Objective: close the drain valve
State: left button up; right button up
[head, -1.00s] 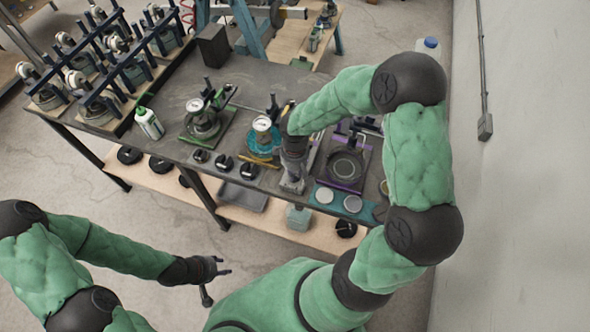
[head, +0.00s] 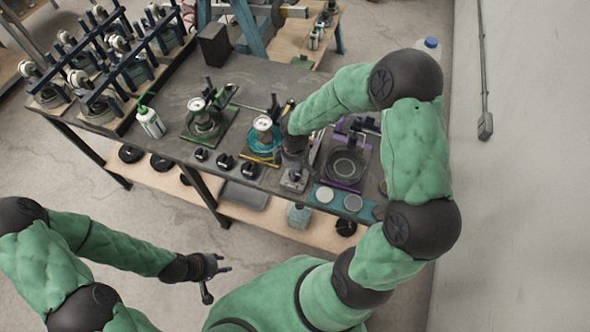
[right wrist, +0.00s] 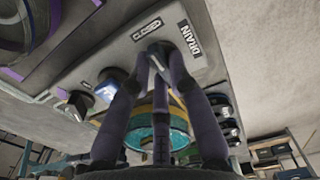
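The drain valve's grey handle (right wrist: 158,59) is in the right wrist view, on a grey panel beside a "DRAIN" label (right wrist: 190,38) and a "CLOSED" label (right wrist: 146,29). My right gripper (right wrist: 163,58) has its dark fingertips closed together around this handle, partly hiding it. In the head view my right gripper (head: 293,178) is at the bench's front edge, and the handle cannot be made out there. My left gripper (head: 222,268) hangs empty in front of the bench with its fingers spread.
The dark bench (head: 175,110) holds a green-framed fixture (head: 204,120), a teal one with a gauge (head: 264,132) and a purple-framed one (head: 345,167). A white bottle (head: 150,122) stands at left. Black knobs (head: 224,162) line the front edge. The floor around my left gripper is clear.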

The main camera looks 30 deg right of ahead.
jog(key=o, duration=0.4)
notch_tip(320, 180, up, 12)
dwell(0.5)
dwell(0.8)
